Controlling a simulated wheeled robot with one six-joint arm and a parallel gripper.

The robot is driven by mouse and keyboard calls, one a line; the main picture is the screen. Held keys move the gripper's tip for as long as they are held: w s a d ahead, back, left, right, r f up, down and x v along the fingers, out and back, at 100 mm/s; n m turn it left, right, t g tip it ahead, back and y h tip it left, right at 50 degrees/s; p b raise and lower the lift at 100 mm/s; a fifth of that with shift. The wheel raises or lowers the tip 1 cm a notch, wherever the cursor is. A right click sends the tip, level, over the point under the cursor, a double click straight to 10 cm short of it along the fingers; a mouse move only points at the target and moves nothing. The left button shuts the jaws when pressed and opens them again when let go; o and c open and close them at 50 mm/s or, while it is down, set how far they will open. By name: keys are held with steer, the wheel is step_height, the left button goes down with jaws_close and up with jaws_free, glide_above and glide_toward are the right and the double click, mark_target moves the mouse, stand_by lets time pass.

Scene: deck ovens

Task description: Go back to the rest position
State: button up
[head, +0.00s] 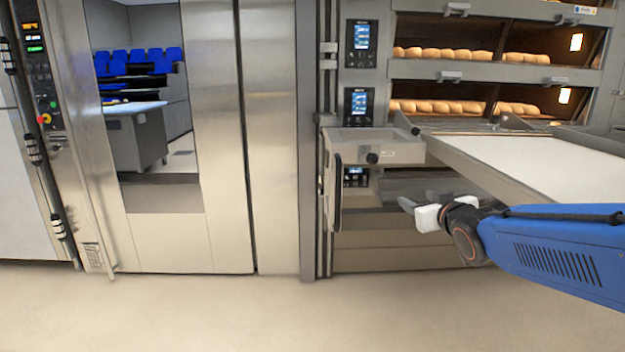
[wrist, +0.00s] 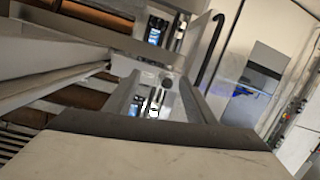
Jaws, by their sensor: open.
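My gripper (head: 418,200) is in the right half of the head view, at the end of my blue arm, and points to the left. It is in front of the lower part of the deck oven, below the white loading surface. In the wrist view, my gripper (wrist: 157,95) shows two grey fingers standing apart. Nothing shows held between them. The oven front lies beyond the fingers.
The white loading surface (head: 540,165) juts out above my gripper. A grey box (head: 370,143) with a dark knob sits left of it. Lit decks hold bread loaves (head: 440,106). A steel door (head: 220,130) stands left. The floor (head: 250,310) in front is clear.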

steer(key=s+f+m+g, duration=0.1)
steer(key=s+f+g, duration=0.2)
steer(key=s, duration=0.7)
steer(key=s+f+g, duration=0.4)
steer(key=s+f, duration=0.4)
steer(key=s, duration=0.3)
steer(key=s+f+m+g, duration=0.1)
steer(key=s+f+g, duration=0.2)
steer(key=s, duration=0.7)
step_height(320, 180, down, 2)
steer(key=shift+s+f+m+g+h, duration=0.2)
steer(key=shift+m+g+h, duration=0.1)
steer(key=shift+g+h, duration=0.1)
steer(key=shift+d, duration=0.1)
